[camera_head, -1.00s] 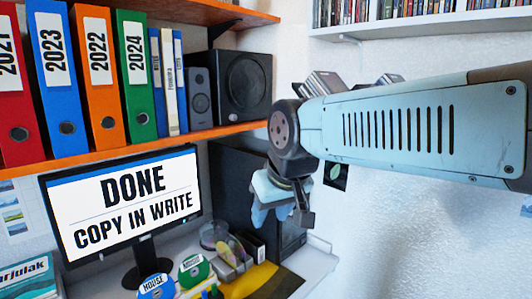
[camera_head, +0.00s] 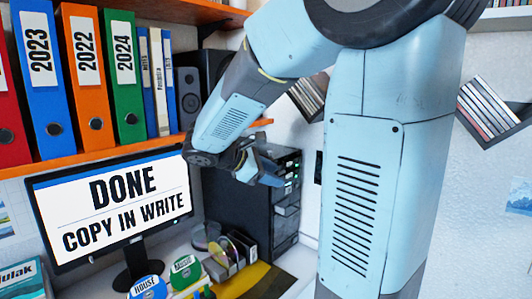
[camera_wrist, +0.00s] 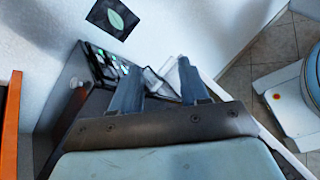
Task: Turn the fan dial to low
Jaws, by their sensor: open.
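The black tower (camera_head: 240,205) stands right of the monitor, with bays and small green lights on its front. My gripper (camera_head: 262,165) is near the tower's upper front in the head view. In the wrist view my gripper (camera_wrist: 160,85) is open, its two fingers apart with nothing held between them.
The monitor (camera_head: 110,210) reads "DONE COPY IN WRITE". An orange shelf (camera_head: 100,152) with binders and a speaker (camera_head: 188,95) runs above it. Discs and a disc holder (camera_head: 225,250) lie on the desk before the tower. Slanted disc racks (camera_head: 490,108) hang on the right wall.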

